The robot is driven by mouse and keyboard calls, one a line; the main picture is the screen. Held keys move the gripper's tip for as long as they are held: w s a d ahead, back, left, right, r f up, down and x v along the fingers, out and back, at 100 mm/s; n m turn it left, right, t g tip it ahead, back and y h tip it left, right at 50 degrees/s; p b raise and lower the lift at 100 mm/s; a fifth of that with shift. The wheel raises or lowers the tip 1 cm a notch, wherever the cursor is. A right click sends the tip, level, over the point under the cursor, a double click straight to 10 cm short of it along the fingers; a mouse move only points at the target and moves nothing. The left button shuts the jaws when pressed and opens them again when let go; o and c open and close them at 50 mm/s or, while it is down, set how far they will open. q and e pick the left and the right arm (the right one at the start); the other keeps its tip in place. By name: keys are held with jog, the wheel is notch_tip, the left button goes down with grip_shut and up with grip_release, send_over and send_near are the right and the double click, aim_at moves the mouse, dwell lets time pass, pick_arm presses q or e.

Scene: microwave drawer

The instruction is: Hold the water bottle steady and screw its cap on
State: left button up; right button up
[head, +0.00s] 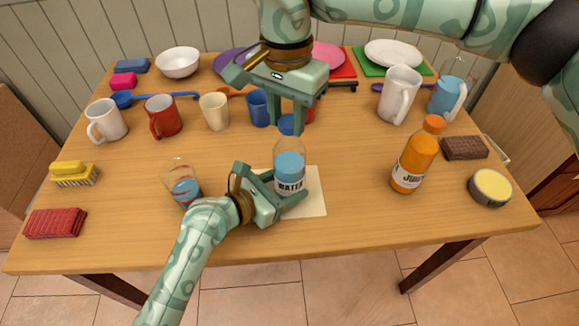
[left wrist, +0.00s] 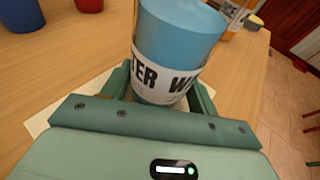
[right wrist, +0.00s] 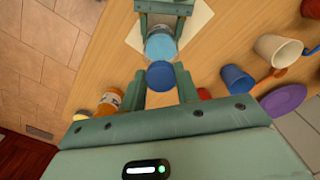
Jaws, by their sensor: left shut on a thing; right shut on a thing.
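The clear water bottle (head: 289,168), with blue water and a white label, stands upright on a pale mat (head: 315,205) at the front middle of the table. My left gripper (head: 281,192) is shut around its lower part; the left wrist view shows the bottle (left wrist: 178,50) between the fingers. My right gripper (head: 288,128) points down above the bottle, shut on the blue cap (head: 290,124). In the right wrist view the cap (right wrist: 160,75) sits between the fingertips, with the bottle (right wrist: 161,45) beyond. The cap is right over the neck; I cannot tell whether they touch.
A glass (head: 182,183) stands just left of the bottle. An orange juice bottle (head: 415,158) stands to the right. Several mugs and cups, including a red mug (head: 163,117), line the back, and a white pitcher (head: 399,95) stands back right. The table's front edge is clear.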

jog(key=shift+f, duration=0.55)
dwell(1.8)
pick_arm(q)
jog(key=shift+c, duration=1.1)
jog(key=c, duration=0.4)
pick_arm(e)
jog(key=o, duration=1)
